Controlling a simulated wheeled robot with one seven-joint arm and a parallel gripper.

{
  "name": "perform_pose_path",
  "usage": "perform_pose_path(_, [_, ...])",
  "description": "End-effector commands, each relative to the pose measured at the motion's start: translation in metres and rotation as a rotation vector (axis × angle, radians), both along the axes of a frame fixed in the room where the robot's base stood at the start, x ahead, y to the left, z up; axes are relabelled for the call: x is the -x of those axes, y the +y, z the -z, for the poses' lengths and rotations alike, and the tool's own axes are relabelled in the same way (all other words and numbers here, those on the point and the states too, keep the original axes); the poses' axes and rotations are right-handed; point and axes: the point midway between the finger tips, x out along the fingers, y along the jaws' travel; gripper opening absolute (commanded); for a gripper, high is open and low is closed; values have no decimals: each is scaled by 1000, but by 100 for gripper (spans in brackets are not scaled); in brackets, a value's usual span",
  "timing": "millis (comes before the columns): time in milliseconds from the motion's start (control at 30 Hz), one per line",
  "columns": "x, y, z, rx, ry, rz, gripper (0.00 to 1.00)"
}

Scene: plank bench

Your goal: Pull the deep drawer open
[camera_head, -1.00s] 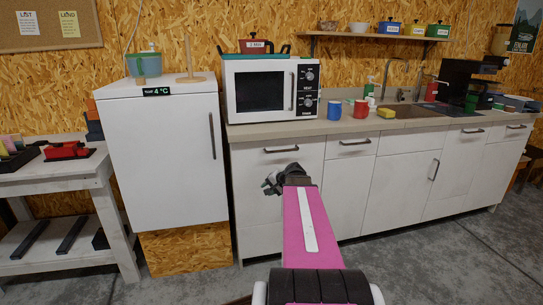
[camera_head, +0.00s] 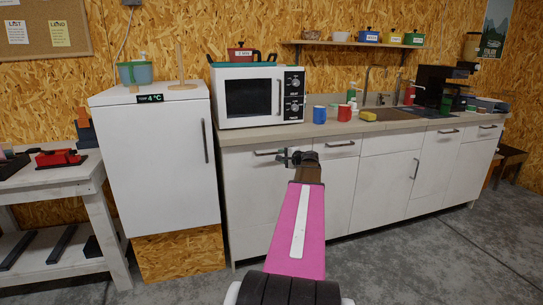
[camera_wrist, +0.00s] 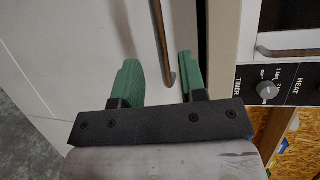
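The deep drawer (camera_head: 250,195) is the white front below the microwave, and it looks closed. Its grey bar handle (camera_head: 268,153) runs level near the top edge. My gripper (camera_head: 286,158) is at the right end of this handle in the head view. In the wrist view my gripper (camera_wrist: 158,58) is open, with one green finger on each side of the handle (camera_wrist: 161,40) as seen in the picture. The handle's end shows between the fingers, with space on both sides. Whether the fingertips reach as deep as the bar is unclear.
The white fridge (camera_head: 155,165) stands left of the drawer. The microwave (camera_head: 262,95) sits on the countertop (camera_head: 390,129) above it, with a blue mug (camera_head: 319,114) and a red mug (camera_head: 344,114) to the right. The floor (camera_head: 400,260) in front is clear.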

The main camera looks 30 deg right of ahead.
Motion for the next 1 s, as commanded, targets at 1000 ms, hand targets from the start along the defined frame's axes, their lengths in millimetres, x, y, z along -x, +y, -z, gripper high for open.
perform_pose_path(1000, [-74, 13, 14, 1, 1, 0, 0])
